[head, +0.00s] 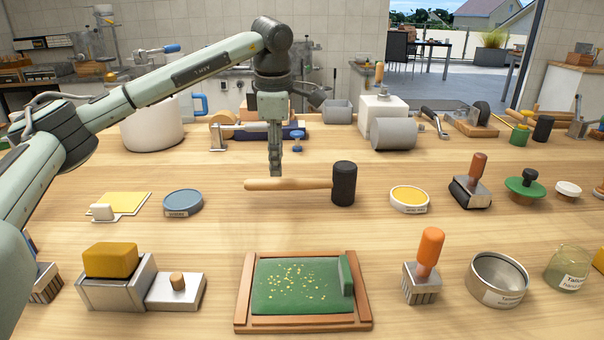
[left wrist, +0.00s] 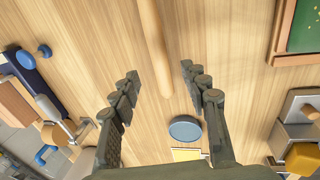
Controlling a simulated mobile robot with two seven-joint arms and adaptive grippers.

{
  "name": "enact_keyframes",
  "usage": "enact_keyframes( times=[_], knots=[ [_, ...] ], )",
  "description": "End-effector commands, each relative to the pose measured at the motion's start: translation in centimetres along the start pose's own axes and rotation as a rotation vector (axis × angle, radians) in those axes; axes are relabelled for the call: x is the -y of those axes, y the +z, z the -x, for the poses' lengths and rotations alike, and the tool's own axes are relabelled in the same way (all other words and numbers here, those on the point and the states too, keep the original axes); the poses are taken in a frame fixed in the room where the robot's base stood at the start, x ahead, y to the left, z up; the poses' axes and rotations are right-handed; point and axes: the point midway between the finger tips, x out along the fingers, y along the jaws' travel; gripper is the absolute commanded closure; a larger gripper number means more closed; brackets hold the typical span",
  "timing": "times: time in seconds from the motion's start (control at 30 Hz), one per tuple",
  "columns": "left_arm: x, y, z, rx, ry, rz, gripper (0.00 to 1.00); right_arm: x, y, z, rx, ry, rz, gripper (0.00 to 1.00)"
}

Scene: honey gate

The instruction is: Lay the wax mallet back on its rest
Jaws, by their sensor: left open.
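The wax mallet has a pale wooden handle (head: 290,184) and a black cylindrical head (head: 344,184). It lies crosswise mid-table, handle to the left, behind the green tray. My left gripper (head: 275,172) points down at the handle. In the left wrist view my left gripper (left wrist: 160,72) is open, with the mallet handle (left wrist: 153,40) running between its spread fingertips; neither finger visibly presses on it. The mallet head is out of that view. I cannot pick out the mallet's rest with certainty. My right gripper is not in view.
A wood-framed green tray (head: 301,286) stands in front. A blue round tin (head: 183,202) is left of the mallet, a yellow-topped tin (head: 409,199) right. A grey cylinder (head: 394,133) and other tools stand behind. Bare wood surrounds the mallet.

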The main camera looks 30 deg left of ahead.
Motion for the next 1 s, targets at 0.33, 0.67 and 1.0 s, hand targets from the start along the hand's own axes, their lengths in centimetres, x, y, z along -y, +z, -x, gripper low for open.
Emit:
enact_keyframes(
  times=[0.33,0.67,1.0],
  knots=[
    [0.0,0.0,0.0,0.0,0.0,0.0,0.55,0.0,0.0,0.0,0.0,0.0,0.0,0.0],
    [0.0,0.0,0.0,0.0,0.0,0.0,0.55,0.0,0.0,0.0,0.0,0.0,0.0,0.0],
    [-0.4,0.1,1.9,0.002,0.001,0.0,0.55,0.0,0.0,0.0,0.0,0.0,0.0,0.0]
  ],
)
